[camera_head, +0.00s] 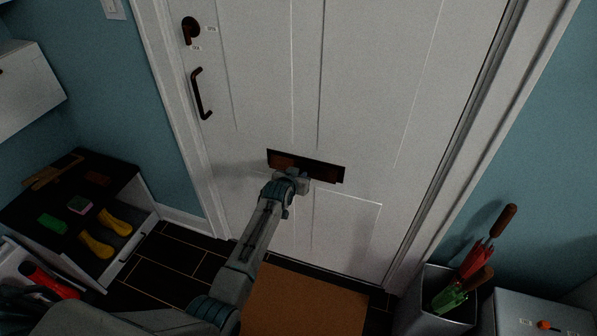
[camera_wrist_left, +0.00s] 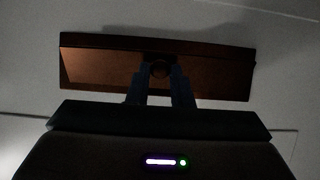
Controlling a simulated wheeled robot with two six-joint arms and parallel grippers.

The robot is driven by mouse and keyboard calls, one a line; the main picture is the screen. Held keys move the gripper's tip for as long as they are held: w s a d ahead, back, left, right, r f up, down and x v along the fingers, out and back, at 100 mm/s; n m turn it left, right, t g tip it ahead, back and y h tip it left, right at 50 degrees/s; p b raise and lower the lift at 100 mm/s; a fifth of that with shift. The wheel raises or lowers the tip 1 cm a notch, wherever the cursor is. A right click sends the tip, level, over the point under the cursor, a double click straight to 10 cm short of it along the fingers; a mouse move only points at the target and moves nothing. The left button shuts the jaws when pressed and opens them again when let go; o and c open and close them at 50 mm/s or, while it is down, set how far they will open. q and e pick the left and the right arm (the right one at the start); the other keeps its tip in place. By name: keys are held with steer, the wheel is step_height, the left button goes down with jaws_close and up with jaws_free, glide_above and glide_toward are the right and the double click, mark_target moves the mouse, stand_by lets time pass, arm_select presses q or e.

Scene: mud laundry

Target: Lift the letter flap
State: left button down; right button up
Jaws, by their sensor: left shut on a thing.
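The letter flap (camera_head: 325,171) is a dark brown plate set in a black frame, low in the white door (camera_head: 360,110). In the left wrist view the flap (camera_wrist_left: 105,68) spans the upper middle, with a small round knob at its centre. My left gripper (camera_head: 296,172) reaches the flap from the front. Its two fingers (camera_wrist_left: 160,75) stand on either side of the knob and are shut on it. The flap's lower middle is partly hidden by the gripper in the head view. The flap's tilt is hard to tell in the dim light. My right gripper is not in view.
A brown doormat (camera_head: 305,300) lies on the dark tiles below. A low bench (camera_head: 60,205) with yellow and green items stands at left. An umbrella bin (camera_head: 435,300) stands at right. The door has a dark pull handle (camera_head: 201,95).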

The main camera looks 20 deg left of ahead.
mark_target(301, 171)
arm_select(q)
step_height(301, 171, up, 4)
steer(key=g+p, duration=0.3)
steer(key=p, duration=0.1)
steer(key=g+p, duration=0.3)
steer(key=p, duration=0.2)
steer(key=shift+w+f, duration=0.15)
steer(key=shift+f, duration=0.05)
steer(key=shift+w+r+g, duration=0.15)
steer(key=shift+r+g, duration=0.1)
steer(key=shift+g, duration=0.55)
steer(key=shift+w+r+g, duration=0.1)
steer(key=shift+r+g, duration=0.15)
steer(key=shift+g, duration=0.55)
steer(key=c, duration=1.3)
jaws_free()
steer(key=shift+r, duration=0.1)
steer(key=v, duration=1)
steer(key=shift+d+r, duration=0.1)
steer(key=shift+r, duration=0.25)
steer(key=shift+f, duration=0.15)
